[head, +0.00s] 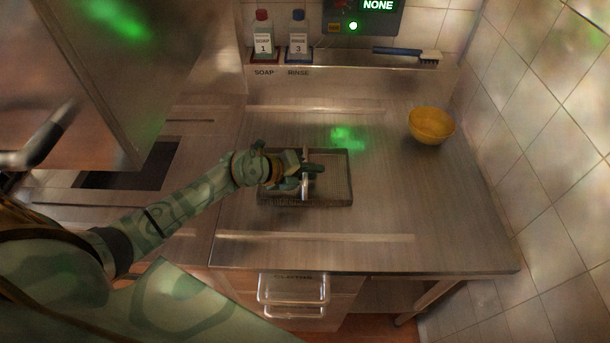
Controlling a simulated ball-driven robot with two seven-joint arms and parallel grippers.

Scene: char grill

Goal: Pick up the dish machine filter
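The dish machine filter looks like a shallow rectangular mesh tray with a dark rim (340,197), lying flat on the steel counter. A pale upright bar (305,187), perhaps its handle, stands near its middle. My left gripper (309,174) reaches in from the left over the filter, with its fingers right at this bar. The gripper and wrist hide part of the filter's left half. I cannot tell whether the fingers are closed on the bar or only around it. My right gripper is not in view.
A yellow bowl (431,126) sits at the counter's right. Soap (263,38) and rinse (298,38) bottles and a blue-handled brush (398,51) are on the back ledge. A large metal hood (150,60) hangs at upper left. The counter (400,205) right of the filter is clear.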

